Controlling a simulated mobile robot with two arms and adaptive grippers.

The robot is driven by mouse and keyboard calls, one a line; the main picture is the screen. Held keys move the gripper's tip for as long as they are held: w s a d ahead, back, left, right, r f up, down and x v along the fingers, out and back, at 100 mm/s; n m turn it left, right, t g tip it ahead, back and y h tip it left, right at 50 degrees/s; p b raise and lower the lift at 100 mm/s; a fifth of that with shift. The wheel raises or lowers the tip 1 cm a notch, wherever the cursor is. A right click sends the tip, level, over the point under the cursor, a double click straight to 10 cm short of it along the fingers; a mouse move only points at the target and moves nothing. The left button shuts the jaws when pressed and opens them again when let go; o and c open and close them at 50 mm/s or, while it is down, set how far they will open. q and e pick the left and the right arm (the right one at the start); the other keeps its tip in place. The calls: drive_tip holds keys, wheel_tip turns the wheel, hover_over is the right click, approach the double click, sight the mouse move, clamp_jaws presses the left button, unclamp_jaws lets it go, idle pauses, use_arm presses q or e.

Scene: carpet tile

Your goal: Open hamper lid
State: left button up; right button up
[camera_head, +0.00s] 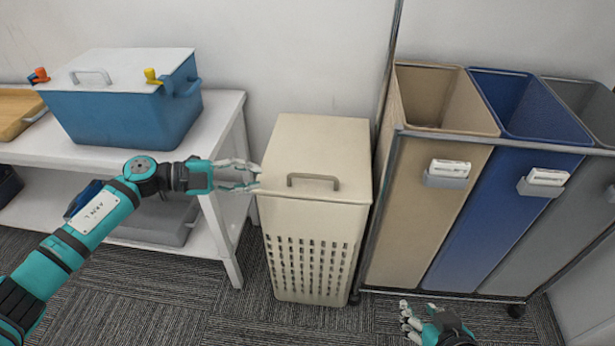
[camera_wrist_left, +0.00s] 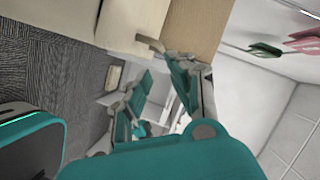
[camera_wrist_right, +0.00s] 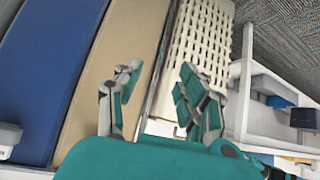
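The cream hamper (camera_head: 310,245) stands on the carpet with a slotted front. Its lid (camera_head: 318,145) is down, with a grey-brown handle (camera_head: 313,182) near the front edge. My left gripper (camera_head: 252,176) is at the lid's front left corner, left of the handle. Its fingers are apart, with nothing between them; I cannot tell whether a fingertip touches the hamper. The handle also shows in the left wrist view (camera_wrist_left: 150,43), close to one finger. My right gripper (camera_head: 412,322) is low, in front of the bins; in the right wrist view its fingers (camera_wrist_right: 158,80) are open and empty.
A white shelf table (camera_head: 225,125) with a blue cooler (camera_head: 125,118) stands left of the hamper. A rack with beige (camera_head: 425,215), blue (camera_head: 495,215) and grey (camera_head: 560,230) bins stands close on the right. The wall is behind. Carpet (camera_head: 255,325) in front is clear.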

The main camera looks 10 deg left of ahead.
sight(302, 177)
use_arm(q)
drive_tip(key=b+x, duration=0.1)
drive_tip(key=x, duration=1.1)
drive_tip(key=shift+b, duration=0.4)
drive_tip(key=shift+w+d+f, duration=0.15)
drive_tip(key=shift+w+d, duration=0.05)
drive_tip(key=shift+d, duration=0.4)
use_arm(e)
drive_tip(key=w+a+r+t+y, duration=0.1)
drive_tip(key=w+a+r+t, duration=0.1)
drive_tip(key=w+r+t, duration=0.3)
drive_tip(key=shift+w+a+r+t+y, duration=0.3)
drive_tip(key=shift+w+a+r+t, duration=0.15)
drive_tip(key=shift+r, duration=0.85)
use_arm(q)
drive_tip(key=shift+c, duration=0.4)
clamp_jaws()
use_arm(e)
drive_tip(key=shift+d, duration=0.1)
